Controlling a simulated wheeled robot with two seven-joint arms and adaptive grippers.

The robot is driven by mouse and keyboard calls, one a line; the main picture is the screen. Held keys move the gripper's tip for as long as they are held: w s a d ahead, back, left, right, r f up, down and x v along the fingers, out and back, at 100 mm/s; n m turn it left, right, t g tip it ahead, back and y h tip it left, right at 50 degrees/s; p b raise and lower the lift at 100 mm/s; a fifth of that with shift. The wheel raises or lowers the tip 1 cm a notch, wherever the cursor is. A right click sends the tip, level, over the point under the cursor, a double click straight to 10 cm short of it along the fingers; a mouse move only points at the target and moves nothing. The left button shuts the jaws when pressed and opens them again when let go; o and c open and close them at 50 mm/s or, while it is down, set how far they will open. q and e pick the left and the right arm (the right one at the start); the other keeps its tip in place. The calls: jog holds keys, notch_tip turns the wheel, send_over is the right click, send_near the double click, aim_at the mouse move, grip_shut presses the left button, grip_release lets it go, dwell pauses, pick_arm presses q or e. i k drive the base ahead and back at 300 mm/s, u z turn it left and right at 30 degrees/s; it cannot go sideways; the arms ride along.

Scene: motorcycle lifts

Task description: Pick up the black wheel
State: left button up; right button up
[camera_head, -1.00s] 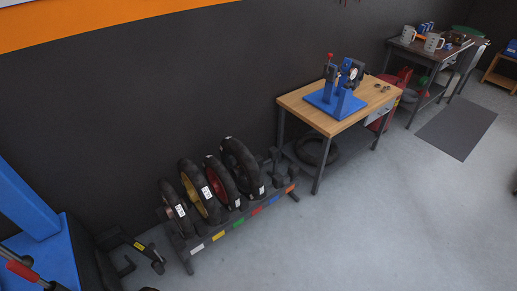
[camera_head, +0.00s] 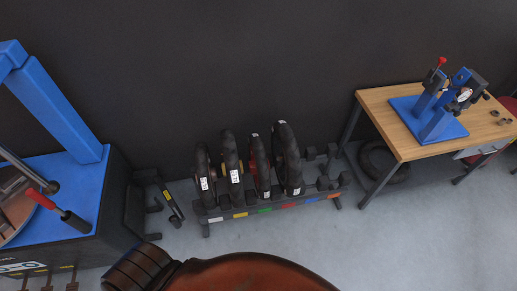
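Several wheels with black tyres and white tags stand upright in a low dark rack (camera_head: 268,211) on the floor against the wall. The rightmost wheel (camera_head: 288,158) is the largest, and its rim looks black. To its left are a wheel with a red rim (camera_head: 260,166), a wheel with a yellowish rim (camera_head: 230,158), and a leftmost wheel (camera_head: 202,175) whose rim colour I cannot tell. The wheels stand close together and partly hide each other. Neither of my grippers is in view.
A blue lift (camera_head: 85,195) with a red-handled lever stands at left. A wooden table (camera_head: 400,140) with a blue stand (camera_head: 430,115) is at right, a tyre (camera_head: 380,160) beneath it. A brown rounded object (camera_head: 250,273) fills the bottom middle. Floor before the rack's right end is clear.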

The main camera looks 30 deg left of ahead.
aim_at(286, 155)
jog(key=u, duration=0.9)
jog(key=i, duration=0.9)
jog(key=u, duration=0.75)
